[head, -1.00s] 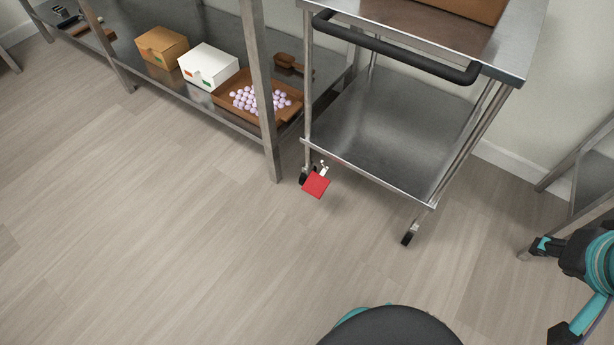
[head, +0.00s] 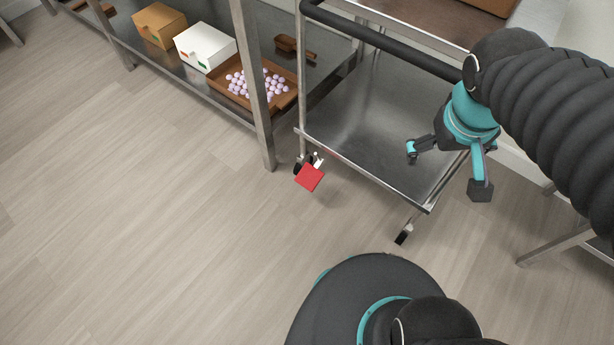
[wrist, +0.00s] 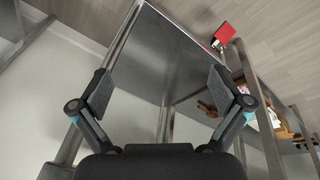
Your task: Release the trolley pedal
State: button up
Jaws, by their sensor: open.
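The trolley (head: 385,125) is a steel cart with a black handle bar and a flat lower shelf. Its red pedal (head: 310,177) sticks out by the wheel at the shelf's near left corner, tilted. The pedal also shows in the wrist view (wrist: 222,35), at the top, beyond the shelf. My gripper (head: 446,170) is open and empty, in front of the right part of the lower shelf in the head view, to the right of the pedal and apart from it. In the wrist view its two fingers (wrist: 160,95) are spread wide, with the shelf between and beyond them.
A steel rack (head: 262,90) stands left of the trolley. It holds a brown box (head: 159,26), a white box (head: 205,47) and a brown tray (head: 285,103) of pale round sweets. The trolley handle (head: 385,42) crosses above the shelf. The floor (head: 150,220) in front is clear.

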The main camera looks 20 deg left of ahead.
jog(key=w+a+f+n+g+h+b, duration=0.2)
jog(key=w+a+f+n+h, duration=0.3)
jog(key=w+a+f+n, duration=0.4)
jog(key=n+t+h+b, duration=0.3)
jog(key=n+t+h, duration=0.3)
jog(key=n+t, duration=0.4)
send_near(308, 178)
jog(key=d+r+n, duration=0.1)
jog(key=d+r, duration=0.8)
jog(key=r, duration=0.4)
jog(key=s+a+f+n+t+y, duration=0.3)
jog(key=f+n, duration=0.1)
jog(key=f, duration=0.3)
jog(key=s+a+f+n+t+y, duration=0.2)
jog(key=a+f+n+t, duration=0.15)
jog(key=f, duration=0.45)
jog(key=shift+n+g, duration=0.35)
jog(key=x, duration=1.3)
jog(key=shift+w+r, duration=0.1)
jog(key=shift+r, duration=0.1)
